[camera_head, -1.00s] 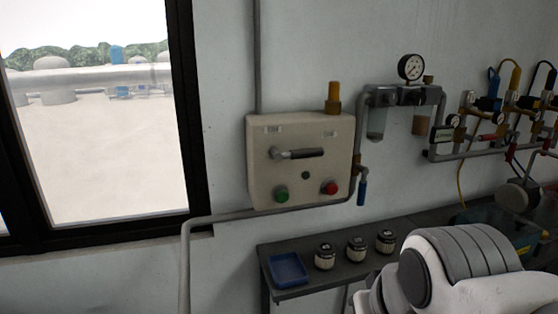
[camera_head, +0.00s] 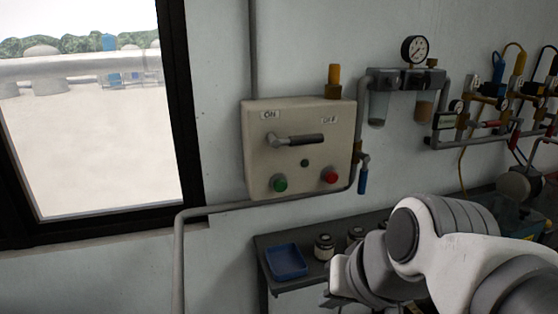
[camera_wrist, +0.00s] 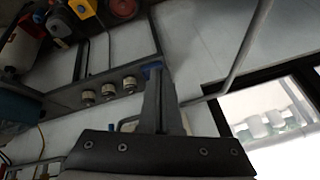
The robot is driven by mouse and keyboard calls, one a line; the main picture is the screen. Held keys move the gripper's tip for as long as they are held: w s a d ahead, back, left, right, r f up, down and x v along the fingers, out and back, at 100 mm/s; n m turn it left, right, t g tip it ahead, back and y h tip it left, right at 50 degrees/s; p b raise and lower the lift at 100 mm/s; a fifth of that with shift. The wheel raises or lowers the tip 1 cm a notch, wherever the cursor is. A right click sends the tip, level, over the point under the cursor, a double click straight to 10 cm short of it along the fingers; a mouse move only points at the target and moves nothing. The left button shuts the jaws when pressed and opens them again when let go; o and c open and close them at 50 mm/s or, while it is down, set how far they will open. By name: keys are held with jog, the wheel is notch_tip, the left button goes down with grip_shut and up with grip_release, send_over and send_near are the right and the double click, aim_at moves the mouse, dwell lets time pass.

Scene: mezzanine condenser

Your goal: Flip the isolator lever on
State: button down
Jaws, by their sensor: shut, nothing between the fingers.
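The isolator lever (camera_head: 297,139) is on the front of a beige box (camera_head: 262,150) on the wall in the head view. Its dark handle points right, to the side of the OFF label (camera_head: 330,119); the ON label (camera_head: 270,115) is at upper left. A green button (camera_head: 280,183) and a red button (camera_head: 330,176) sit below. My gripper (camera_wrist: 154,72) shows in the wrist view, fingers together and empty. It is out of the head view, where only my arm shows at lower right, apart from the box. The lever is not discernible in the wrist view.
A dark bench (camera_head: 272,242) below the box holds a blue tray (camera_head: 287,261) and small jars (camera_head: 324,246). A grey pipe (camera_head: 178,250) runs along the wall. A filter unit with gauge (camera_head: 415,49) and valves stand right. A window is left.

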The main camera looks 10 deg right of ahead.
aim_at(298, 140)
jog(key=w+a+m+t+y+b, duration=0.4)
jog(key=w+a+m+y+b, duration=0.3)
jog(key=w+m, duration=0.45)
jog(key=w+d+r+m+t+h+b, duration=0.1)
jog(key=w+d+m+t+b, duration=0.3)
jog(key=m, duration=0.6)
jog(key=w+d+r+m+t+h+b, duration=0.1)
jog(key=w+d+m+t+h+b, duration=0.3)
jog(key=w+d+m, duration=0.3)
jog(key=d+m, duration=0.2)
jog(key=m, duration=0.1)
jog(key=shift+w+r, duration=0.35)
jog(key=shift+a, duration=0.1)
jog(key=w+a+r, duration=0.2)
jog(key=w+r, duration=0.2)
jog(key=w, duration=0.6)
jog(key=shift+w+r, duration=0.2)
jog(key=shift+w, duration=0.1)
